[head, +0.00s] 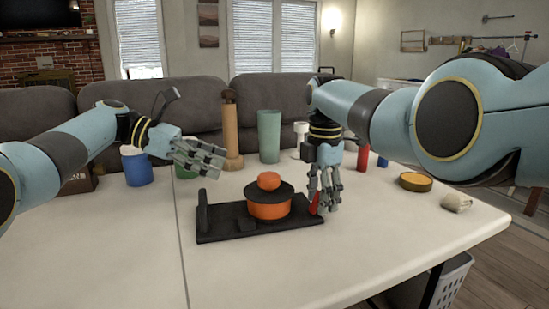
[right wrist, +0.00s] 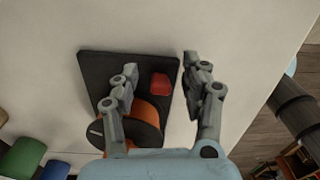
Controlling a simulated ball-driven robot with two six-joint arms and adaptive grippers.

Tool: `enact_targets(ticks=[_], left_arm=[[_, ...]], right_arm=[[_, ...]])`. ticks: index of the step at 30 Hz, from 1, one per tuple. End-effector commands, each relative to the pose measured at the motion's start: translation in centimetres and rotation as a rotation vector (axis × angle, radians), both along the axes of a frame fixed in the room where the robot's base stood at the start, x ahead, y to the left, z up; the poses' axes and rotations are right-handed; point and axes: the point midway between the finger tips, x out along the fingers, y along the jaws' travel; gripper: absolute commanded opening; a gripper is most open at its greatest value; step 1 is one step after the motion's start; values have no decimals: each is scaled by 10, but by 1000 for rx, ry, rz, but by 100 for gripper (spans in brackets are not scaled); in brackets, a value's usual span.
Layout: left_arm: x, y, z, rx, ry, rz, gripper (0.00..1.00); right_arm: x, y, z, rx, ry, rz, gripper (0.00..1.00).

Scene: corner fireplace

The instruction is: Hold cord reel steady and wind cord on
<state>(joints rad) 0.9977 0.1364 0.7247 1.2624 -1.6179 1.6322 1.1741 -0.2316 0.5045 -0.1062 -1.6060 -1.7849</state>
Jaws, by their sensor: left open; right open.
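The cord reel is an orange drum (head: 268,206) with a black top disc and an orange knob, upright on a black base (head: 215,236) on the table. The drum also shows in the right wrist view (right wrist: 148,112), partly hidden by a finger. A red piece (head: 315,203) is at the base's right end; in the right wrist view the red piece (right wrist: 159,84) appears between my right fingers. My right gripper (head: 323,207) is open, pointing down beside the reel. Whether it touches the red piece is unclear. My left gripper (head: 218,160) is open and empty, above and left of the reel. No loose cord is discernible.
Behind the reel stand a blue cup (head: 138,170), a brown cylinder (head: 232,130) and a green tumbler (head: 269,137). A round yellow-topped tin (head: 415,182) and a pale lump (head: 457,202) are at the right. The table's front (head: 130,260) is clear.

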Motion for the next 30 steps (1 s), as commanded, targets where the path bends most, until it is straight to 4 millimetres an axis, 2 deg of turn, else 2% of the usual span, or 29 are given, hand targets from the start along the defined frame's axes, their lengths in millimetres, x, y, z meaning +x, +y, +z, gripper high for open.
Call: enact_targets(ticks=[3,9,19,23,30], left_arm=[[0,0,0,0,0,0,67],[0,0,0,0,0,0,67],[0,0,0,0,0,0,67],[0,0,0,0,0,0,67],[0,0,0,0,0,0,67]], right_arm=[[0,0,0,0,0,0,49],[0,0,0,0,0,0,73],[1,0,5,0,-2,0,73],[1,0,24,1,-4,0,73],[2,0,79,1,-5,0,73]])
